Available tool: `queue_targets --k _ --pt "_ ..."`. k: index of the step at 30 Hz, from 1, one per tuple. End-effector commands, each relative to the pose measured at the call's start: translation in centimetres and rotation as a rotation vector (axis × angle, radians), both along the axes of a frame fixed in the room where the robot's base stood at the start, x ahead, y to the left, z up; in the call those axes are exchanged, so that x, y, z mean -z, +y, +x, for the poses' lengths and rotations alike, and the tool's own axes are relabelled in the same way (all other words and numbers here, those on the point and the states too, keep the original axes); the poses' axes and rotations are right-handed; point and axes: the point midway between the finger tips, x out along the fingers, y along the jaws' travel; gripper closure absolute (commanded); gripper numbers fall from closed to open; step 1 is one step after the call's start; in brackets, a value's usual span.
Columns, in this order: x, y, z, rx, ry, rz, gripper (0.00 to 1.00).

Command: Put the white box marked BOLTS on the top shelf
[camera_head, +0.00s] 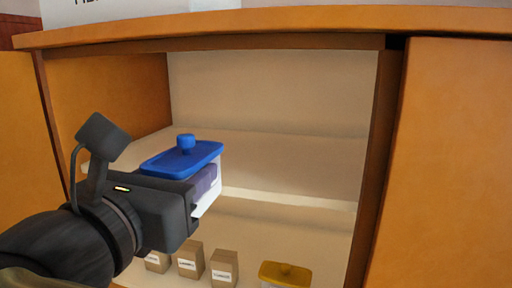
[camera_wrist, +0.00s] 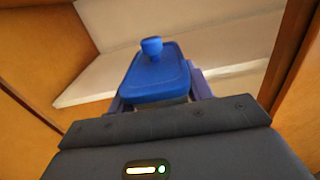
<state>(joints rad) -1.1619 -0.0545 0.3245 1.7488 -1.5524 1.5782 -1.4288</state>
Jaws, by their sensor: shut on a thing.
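A box with a blue lid and round blue knob (camera_head: 182,158) is held level in my gripper (camera_head: 205,186). Little of its pale body shows below the lid, and I can read no BOLTS marking on it. The lid also shows in the wrist view (camera_wrist: 155,75), between the purple fingers. My gripper is shut on this box, in front of the open cabinet bay. The pale upper shelf (camera_head: 290,165) inside the bay looks bare where I see it; the held box and arm hide its left part.
Several small brown labelled boxes (camera_head: 190,259) and a yellow-lidded container (camera_head: 286,274) stand on the lower level. Wooden panels (camera_head: 455,160) border the bay on both sides. A white box with cut-off lettering (camera_head: 140,12) stands on the cabinet top (camera_head: 270,22).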

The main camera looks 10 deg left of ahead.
Motion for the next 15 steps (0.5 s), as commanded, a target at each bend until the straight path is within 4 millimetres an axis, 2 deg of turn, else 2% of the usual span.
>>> queue_targets --k 1,5,15 --pt "-0.61 -0.21 -0.42 -0.009 -0.001 0.003 0.9" --pt "-0.92 -0.39 -0.74 -0.015 -0.001 0.001 0.9" --pt "-0.96 -0.45 -0.02 -0.011 -0.001 0.001 0.9"
